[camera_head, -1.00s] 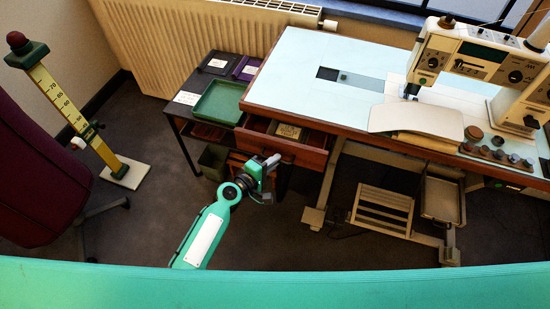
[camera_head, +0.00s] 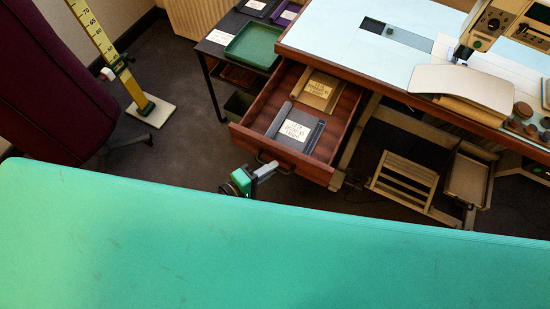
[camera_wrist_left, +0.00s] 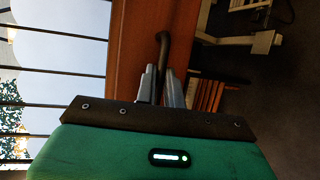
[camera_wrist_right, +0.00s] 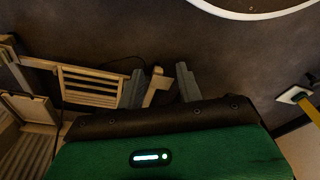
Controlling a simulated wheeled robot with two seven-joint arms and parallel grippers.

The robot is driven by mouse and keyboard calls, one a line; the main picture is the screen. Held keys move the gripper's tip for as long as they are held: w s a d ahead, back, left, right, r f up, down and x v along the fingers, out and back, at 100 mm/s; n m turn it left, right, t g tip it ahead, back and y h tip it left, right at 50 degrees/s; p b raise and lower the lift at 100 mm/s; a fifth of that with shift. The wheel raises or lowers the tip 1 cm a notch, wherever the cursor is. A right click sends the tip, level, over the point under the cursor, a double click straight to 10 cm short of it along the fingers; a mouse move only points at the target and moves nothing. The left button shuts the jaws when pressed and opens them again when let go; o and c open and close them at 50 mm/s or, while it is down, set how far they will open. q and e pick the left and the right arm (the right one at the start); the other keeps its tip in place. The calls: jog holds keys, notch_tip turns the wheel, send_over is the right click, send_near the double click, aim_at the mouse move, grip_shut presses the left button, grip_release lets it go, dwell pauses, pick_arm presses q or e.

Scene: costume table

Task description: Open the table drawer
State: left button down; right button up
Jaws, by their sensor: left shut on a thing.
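The wooden table drawer (camera_head: 240,133) is pulled well out from under the table (camera_head: 345,79), showing its inside.
A green tray (camera_head: 252,48) rests on a dark side table left of the drawer. A sewing machine (camera_head: 500,28) stands on the table at right. A slatted footrest (camera_head: 403,180) is below.

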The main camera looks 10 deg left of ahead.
pick_arm(q)
jog(key=shift+s+a, duration=0.1)
jog(key=shift+s, duration=0.25)
pick_arm(e)
jog(key=shift+r, duration=0.35)
pick_arm(q)
jog(key=c, duration=1.5)
grip_release()
